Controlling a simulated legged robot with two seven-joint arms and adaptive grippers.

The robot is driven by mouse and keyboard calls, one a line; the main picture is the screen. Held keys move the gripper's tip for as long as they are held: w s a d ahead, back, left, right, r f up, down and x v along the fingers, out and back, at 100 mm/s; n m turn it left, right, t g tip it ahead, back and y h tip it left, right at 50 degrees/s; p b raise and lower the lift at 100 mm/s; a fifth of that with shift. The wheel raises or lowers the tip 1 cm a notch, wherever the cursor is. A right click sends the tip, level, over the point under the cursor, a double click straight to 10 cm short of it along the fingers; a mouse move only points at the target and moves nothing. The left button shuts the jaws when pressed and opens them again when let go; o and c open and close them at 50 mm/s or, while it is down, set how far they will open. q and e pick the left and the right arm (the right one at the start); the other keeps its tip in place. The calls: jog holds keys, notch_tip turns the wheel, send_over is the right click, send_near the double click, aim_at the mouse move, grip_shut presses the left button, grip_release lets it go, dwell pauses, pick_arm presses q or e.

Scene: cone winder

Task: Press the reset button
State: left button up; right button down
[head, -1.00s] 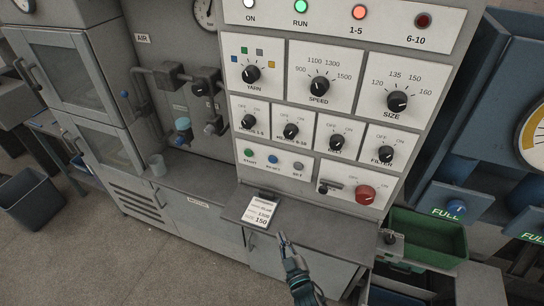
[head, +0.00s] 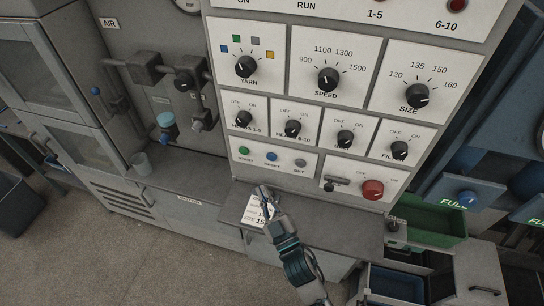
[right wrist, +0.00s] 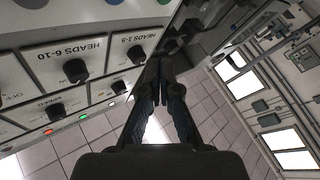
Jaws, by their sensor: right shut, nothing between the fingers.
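The blue reset button (head: 272,157) sits in the lower left of the control panel, between the green start button (head: 244,151) and a grey button (head: 300,163). My right gripper (head: 264,191) is shut and empty. In the head view its tips appear below the reset button, over the paper card on the ledge, apart from the button. In the right wrist view the closed fingers (right wrist: 163,66) point past the upside-down panel, and a blue button (right wrist: 115,2) is cut off at the top edge. My left gripper is not in view.
A red knob (head: 372,190) and a small black lever (head: 337,182) are on the panel's lower right. Several selector dials are above the buttons. The grey ledge (head: 320,217) juts out below, holding the card (head: 256,210). A green bin (head: 430,222) stands at the right.

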aim_at(271, 157)
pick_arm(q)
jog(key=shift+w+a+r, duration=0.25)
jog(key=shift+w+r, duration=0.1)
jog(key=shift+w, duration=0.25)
pick_arm(e)
jog(key=shift+w+d, duration=0.35)
jog(key=shift+w, duration=1.25)
jog(key=shift+w+d, duration=0.4)
jog(key=shift+w, duration=1.15)
jog(key=shift+w+d, duration=0.35)
jog(key=shift+w, duration=1.25)
